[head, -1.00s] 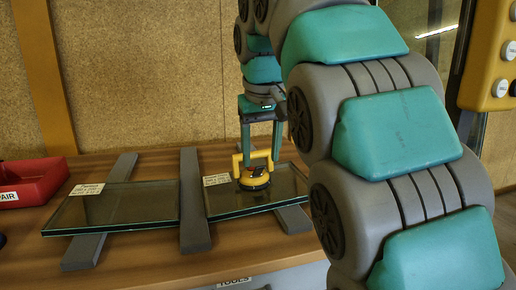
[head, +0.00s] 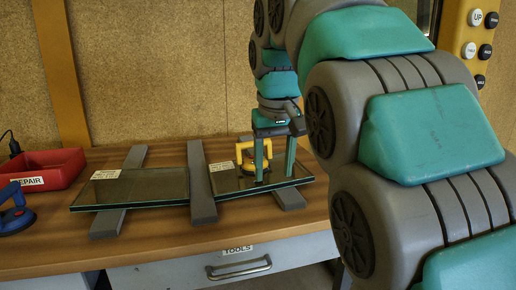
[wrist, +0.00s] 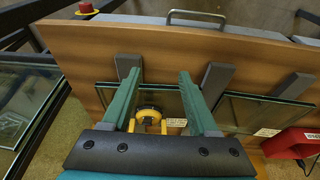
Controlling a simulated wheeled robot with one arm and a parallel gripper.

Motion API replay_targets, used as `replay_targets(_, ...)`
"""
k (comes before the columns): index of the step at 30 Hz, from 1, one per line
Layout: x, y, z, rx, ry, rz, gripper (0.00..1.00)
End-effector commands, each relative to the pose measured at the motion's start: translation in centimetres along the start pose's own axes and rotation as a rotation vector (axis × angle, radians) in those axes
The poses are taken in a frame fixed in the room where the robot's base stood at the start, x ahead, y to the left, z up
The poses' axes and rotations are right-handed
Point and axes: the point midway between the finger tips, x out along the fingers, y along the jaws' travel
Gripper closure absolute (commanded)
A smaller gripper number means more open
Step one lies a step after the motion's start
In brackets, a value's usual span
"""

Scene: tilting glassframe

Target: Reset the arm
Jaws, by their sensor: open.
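My gripper (head: 275,175) is open and empty, with its two green fingers pointing down over the right glass pane (head: 224,188). A yellow suction lifter with a black cup (head: 246,154) sits on that pane, behind and left of the fingers in the head view. In the wrist view the lifter (wrist: 148,114) shows between the fingers of my gripper (wrist: 158,78), apart from them. The left glass pane (head: 135,188) lies beside it. Both panes rest on grey bars and carry a paper label. A finger hides part of the right pane.
A red REPAIR bin (head: 45,172) and a blue suction lifter (head: 14,212) are on the left of the wooden bench (head: 150,248). A TOOLS drawer with a metal handle (head: 240,268) is below. A yellow button panel (head: 474,45) is at upper right.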

Motion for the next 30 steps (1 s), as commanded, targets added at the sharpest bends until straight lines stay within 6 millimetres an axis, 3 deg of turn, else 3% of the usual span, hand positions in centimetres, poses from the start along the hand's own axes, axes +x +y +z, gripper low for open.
replay_targets(8,2.5,2.0,3.9,0.060,-0.057,0.000,0.40)
replay_targets(11,4.0,2.9,6.4,0.091,-0.091,-0.002,0.40)
replay_targets(20,9.5,4.8,15.8,0.174,-0.195,-0.012,0.40)
replay_targets(30,16.0,4.4,28.4,0.232,-0.319,-0.027,0.40)
